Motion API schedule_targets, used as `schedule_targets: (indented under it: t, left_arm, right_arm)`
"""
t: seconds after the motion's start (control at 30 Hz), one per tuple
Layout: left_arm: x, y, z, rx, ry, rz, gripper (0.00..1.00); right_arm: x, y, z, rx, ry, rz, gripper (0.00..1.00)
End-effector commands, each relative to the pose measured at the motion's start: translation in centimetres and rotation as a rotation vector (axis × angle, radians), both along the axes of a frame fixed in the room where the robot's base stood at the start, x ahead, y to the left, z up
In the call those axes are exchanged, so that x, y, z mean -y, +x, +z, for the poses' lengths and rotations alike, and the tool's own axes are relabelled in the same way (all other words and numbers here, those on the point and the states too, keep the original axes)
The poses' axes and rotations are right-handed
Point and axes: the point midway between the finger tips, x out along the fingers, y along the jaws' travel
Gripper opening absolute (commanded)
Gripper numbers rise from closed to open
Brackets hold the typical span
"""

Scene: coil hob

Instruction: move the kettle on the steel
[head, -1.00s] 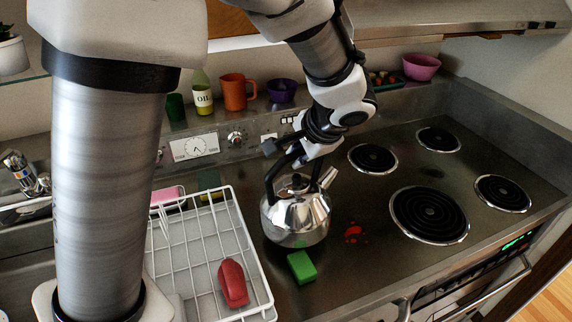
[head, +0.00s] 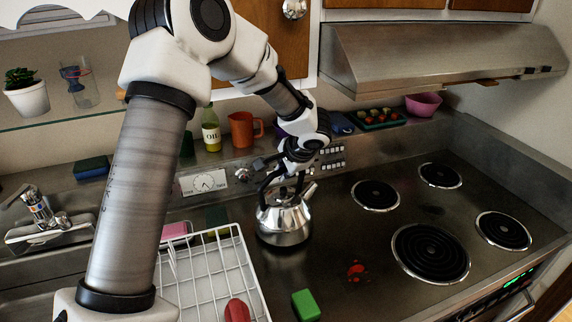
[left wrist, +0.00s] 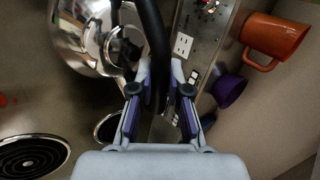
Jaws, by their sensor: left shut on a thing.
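The shiny steel kettle (head: 284,226) is upright at the back of the steel top, left of the coils, with its spout to the right. Whether its base touches the steel or hangs just above it, I cannot tell. My left gripper (head: 286,178) is above it, shut on its black handle. In the left wrist view the handle (left wrist: 154,40) runs between the fingers (left wrist: 160,80), and the kettle body (left wrist: 80,45) is at upper left. My right gripper is in neither view.
A green block (head: 306,305) and a red stain (head: 357,271) are in front of the kettle. A white wire rack (head: 212,272) is at left, and several coils (head: 430,253) are at right. An orange mug (head: 242,130) and oil bottle (head: 211,131) stand on the back ledge.

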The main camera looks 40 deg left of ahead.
Motion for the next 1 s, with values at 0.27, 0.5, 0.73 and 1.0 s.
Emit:
schedule_targets:
  t: [0.27,0.5,0.73,1.0]
  left_arm:
    - [0.0,0.1,-1.4,0.004,0.002,0.001,0.00]
    - [0.1,0.0,-1.7,0.001,0.000,0.001,0.37]
    - [0.0,0.0,-1.7,0.001,0.000,0.000,0.41]
    - [1.1,-0.2,0.1,0.005,0.002,-0.001,0.41]
  right_arm:
    - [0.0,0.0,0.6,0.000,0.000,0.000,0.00]
    - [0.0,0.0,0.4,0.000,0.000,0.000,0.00]
    - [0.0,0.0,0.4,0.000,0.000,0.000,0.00]
    - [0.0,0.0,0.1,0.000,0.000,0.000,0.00]
